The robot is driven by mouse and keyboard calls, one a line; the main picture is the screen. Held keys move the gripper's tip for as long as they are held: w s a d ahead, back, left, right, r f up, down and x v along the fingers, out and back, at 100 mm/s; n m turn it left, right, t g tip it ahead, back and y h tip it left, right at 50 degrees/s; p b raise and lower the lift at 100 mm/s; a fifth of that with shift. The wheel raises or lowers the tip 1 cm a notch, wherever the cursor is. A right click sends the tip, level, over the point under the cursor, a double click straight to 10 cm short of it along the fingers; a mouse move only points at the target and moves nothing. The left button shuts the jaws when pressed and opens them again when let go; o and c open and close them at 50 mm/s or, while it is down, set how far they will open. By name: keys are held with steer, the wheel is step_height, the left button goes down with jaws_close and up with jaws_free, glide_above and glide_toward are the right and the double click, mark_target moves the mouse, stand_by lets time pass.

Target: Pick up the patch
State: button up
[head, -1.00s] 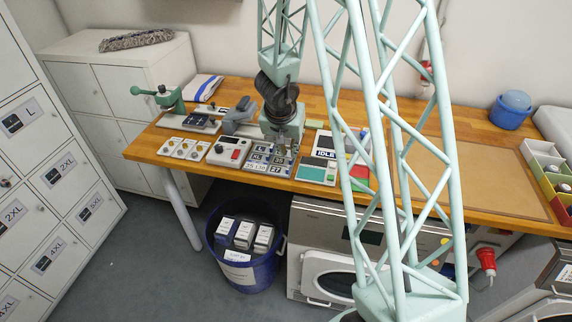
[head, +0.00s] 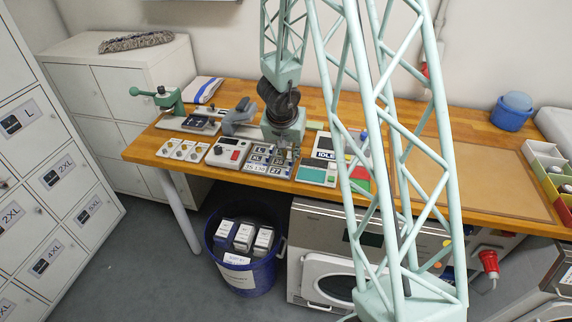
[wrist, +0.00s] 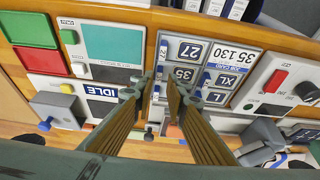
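A grey rack (wrist: 232,98) on the bench holds several small labelled patches. In the wrist view I read a patch marked 27 (wrist: 190,51), one marked 35 (wrist: 185,75), one marked XL (wrist: 226,81) and one marked L (wrist: 217,98). A card reading 35 130 (wrist: 235,57) lies beside them. Which patch is meant, I cannot tell. My gripper (wrist: 160,84) has its two fingers apart with a narrow gap and nothing visible between them. Its tips are over or beside the rack's 27 and 35 side. In the head view my gripper (head: 284,152) hangs just above the rack (head: 262,173).
A panel with a teal screen (wrist: 113,42) and an IDLE display (wrist: 101,91) flank the rack. A blue bin (head: 245,275) stands below the bench. The brown mat (head: 470,180) is clear.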

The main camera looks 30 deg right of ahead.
mark_target(291, 161)
steer(key=shift+b+x, duration=1.1)
steer(key=shift+x, duration=0.85)
steer(key=shift+d, duration=0.1)
steer(key=c, duration=0.4)
steer(key=shift+r, duration=0.2)
steer(key=shift+r+p, duration=1.7)
steer(key=shift+r, duration=0.05)
steer(key=s+a+b, duration=0.1)
steer(key=s, duration=0.4)
steer(key=s+a+b, duration=0.2)
steer(key=s, duration=0.3)
steer(key=s+a+r+b, duration=0.1)
steer(key=s+b, duration=0.1)
steer(key=s, duration=0.3)
steer(key=shift+s+a+r, duration=0.1)
steer(key=shift+s+a, duration=0.05)
steer(key=shift+a, duration=0.25)
steer(key=shift+r, duration=0.1)
